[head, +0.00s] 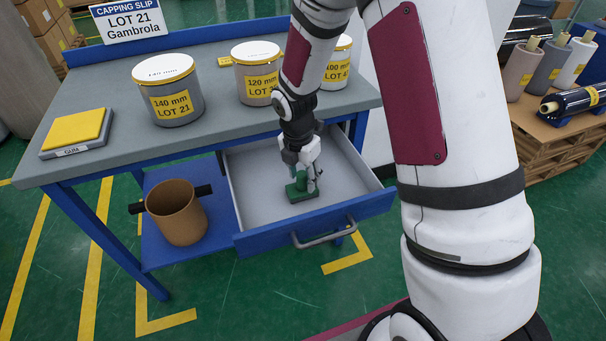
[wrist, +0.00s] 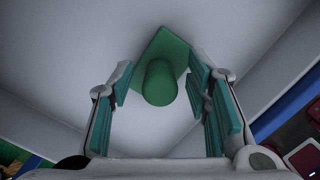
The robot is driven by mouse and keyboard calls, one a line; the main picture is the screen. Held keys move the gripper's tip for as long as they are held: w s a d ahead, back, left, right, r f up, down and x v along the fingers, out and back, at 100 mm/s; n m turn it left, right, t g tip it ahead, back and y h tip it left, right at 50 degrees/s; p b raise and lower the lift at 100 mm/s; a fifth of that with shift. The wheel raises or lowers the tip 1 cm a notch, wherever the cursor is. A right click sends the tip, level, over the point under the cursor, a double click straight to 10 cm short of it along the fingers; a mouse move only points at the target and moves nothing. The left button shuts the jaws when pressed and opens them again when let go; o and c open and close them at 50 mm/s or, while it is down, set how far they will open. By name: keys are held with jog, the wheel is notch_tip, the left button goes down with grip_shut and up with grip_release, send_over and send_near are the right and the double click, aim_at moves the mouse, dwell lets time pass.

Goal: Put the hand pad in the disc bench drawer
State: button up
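The hand pad (head: 300,193) is a green plate with an upright round handle. It is inside the open drawer (head: 254,187) of the blue-framed bench and looks to be resting on the drawer's grey floor. In the wrist view the pad (wrist: 160,82) shows between my fingers, handle toward the camera. My gripper (head: 305,176) is down in the drawer, right above the pad. Its teal-padded fingers (wrist: 160,90) are spread, with a visible gap on each side of the handle. Part of the pad is hidden by the gripper in the head view.
On the bench top (head: 215,118) stand several labelled lidded drums, such as the 140 mm drum (head: 175,100), and a yellow-topped pad (head: 77,130). A brown bin (head: 178,215) sits on the lower shelf left of the drawer. Wrapped rolls (head: 548,75) stand on a pallet at right.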

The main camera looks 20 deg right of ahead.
jog(key=s+r+m+p, duration=0.1)
jog(key=s+r+m, duration=0.15)
jog(key=r, duration=0.65)
jog(key=s+r+m+p, duration=0.2)
jog(key=s+r, duration=0.1)
jog(key=r, duration=0.7)
jog(key=s+r+m, duration=0.3)
jog(key=s+m, duration=0.3)
jog(key=s, duration=0.3)
jog(key=s+r+m, duration=0.3)
jog(key=s+m, duration=0.4)
jog(key=s, duration=0.2)
jog(key=s+r+m+t+y, duration=0.1)
jog(key=s+r+m, duration=0.2)
jog(key=s+m, duration=0.4)
jog(key=shift+s+a+r, duration=0.15)
jog(key=shift+s+r, duration=0.1)
jog(key=shift+s, duration=0.75)
